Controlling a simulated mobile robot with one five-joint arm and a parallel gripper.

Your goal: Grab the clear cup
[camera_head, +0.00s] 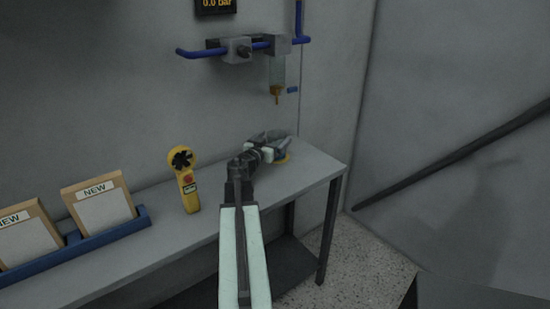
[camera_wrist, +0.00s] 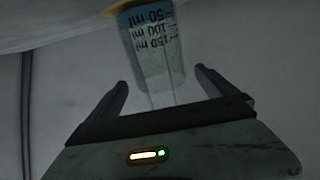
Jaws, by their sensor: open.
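The clear cup (camera_wrist: 158,60) shows in the wrist view with dark ml markings, a blue band and a yellow end at the top of the picture. My gripper (camera_wrist: 162,80) is open, with one finger on each side of the cup's near end. I cannot tell whether either finger touches it. In the head view my gripper (camera_head: 277,148) is low over the far right part of the bench. A yellow edge (camera_head: 284,159), which seems to be the cup's, shows beside the fingers; the rest of the cup is mostly hidden there.
The grey bench (camera_head: 312,175) runs along the wall. A yellow handheld meter (camera_head: 188,183) stands left of my arm, and a blue rack (camera_head: 110,236) holds framed cards. Above the gripper hangs a filter bowl (camera_head: 277,72) under a blue pipe (camera_head: 200,53).

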